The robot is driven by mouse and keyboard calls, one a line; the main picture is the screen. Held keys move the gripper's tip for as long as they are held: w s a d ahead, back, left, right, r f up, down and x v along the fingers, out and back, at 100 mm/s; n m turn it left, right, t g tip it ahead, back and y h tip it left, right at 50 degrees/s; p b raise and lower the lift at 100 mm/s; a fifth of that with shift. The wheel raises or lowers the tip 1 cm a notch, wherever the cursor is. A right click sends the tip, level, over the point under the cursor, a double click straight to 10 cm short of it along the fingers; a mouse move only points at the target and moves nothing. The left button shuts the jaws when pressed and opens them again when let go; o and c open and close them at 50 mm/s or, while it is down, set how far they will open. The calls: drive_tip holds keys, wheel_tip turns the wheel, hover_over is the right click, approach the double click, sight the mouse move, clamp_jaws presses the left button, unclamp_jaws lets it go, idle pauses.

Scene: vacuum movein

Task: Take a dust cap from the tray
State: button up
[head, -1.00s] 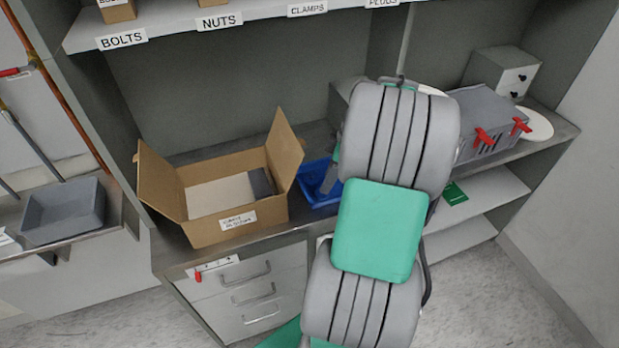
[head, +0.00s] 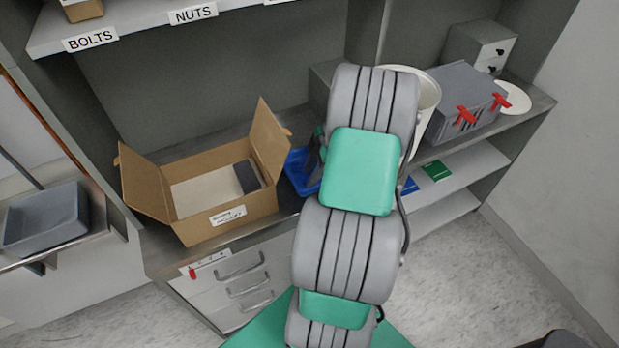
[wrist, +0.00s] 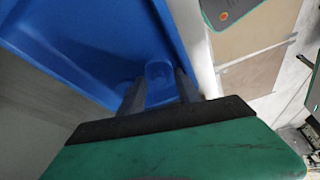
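The blue tray (head: 297,172) sits on the counter just right of the cardboard box, partly hidden behind my arm. In the wrist view the blue tray (wrist: 75,40) fills the upper left. My gripper (wrist: 159,82) points into it with its two grey fingers apart. Rounded blue shapes (wrist: 158,70) show between and beside the fingertips; they could be dust caps or part of the tray, I cannot tell which. In the head view my arm covers most of the gripper.
An open cardboard box (head: 230,205) stands left of the tray. A white bin (head: 428,92) and a grey crate with red clips (head: 462,90) stand to the right. A labelled shelf (head: 140,32) hangs above. A grey basin (head: 45,218) is at far left.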

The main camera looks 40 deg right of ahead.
clamp_jaws()
idle(0.4)
